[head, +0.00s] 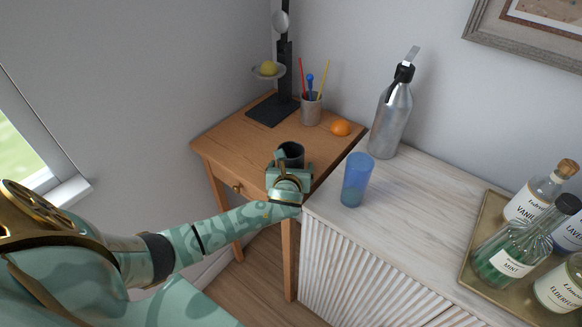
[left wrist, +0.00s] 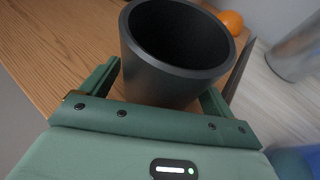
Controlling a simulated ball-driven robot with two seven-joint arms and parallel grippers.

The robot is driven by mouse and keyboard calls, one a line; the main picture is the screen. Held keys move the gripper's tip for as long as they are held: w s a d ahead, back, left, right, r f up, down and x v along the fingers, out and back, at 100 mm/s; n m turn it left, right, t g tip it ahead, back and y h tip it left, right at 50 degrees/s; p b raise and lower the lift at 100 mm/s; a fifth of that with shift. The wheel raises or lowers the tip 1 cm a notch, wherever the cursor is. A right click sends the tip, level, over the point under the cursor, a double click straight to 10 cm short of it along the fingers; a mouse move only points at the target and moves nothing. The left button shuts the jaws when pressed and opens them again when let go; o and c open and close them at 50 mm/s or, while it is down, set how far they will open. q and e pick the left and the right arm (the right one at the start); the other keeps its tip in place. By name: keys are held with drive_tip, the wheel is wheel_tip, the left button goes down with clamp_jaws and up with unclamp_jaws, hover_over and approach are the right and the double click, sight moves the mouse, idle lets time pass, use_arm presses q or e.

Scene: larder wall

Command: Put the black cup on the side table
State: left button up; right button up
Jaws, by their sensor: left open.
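The black cup (head: 291,152) is upright at the front right part of the wooden side table (head: 240,142). In the left wrist view the black cup (left wrist: 170,70) fills the upper middle, with its open rim towards the camera. My left gripper (head: 289,170) is at the near side of the cup. Its fingers (left wrist: 160,95) are apart, one on each side of the cup, and it is not clamped on it. The cup's base is hidden by the gripper. My right gripper is not in view.
A blue glass (head: 356,180) and a metal bottle (head: 391,113) stand on the white cabinet (head: 410,225) to the right. An orange (head: 340,128), a pencil holder (head: 311,110) and a black stand (head: 273,110) are on the side table. Its left part is clear.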

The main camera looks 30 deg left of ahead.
use_arm(q)
drive_tip(key=shift+s+d+r, duration=0.2)
drive_tip(key=shift+s+r, duration=0.1)
drive_tip(key=shift+r, duration=0.05)
drive_tip(key=p+v, duration=0.3)
drive_tip(key=v, duration=0.7)
drive_tip(key=shift+s+p, duration=0.15)
drive_tip(key=shift+p, duration=0.15)
drive_tip(key=shift+s+d+r, duration=0.15)
drive_tip(key=shift+s+d, duration=0.1)
drive_tip(key=shift+s, duration=0.15)
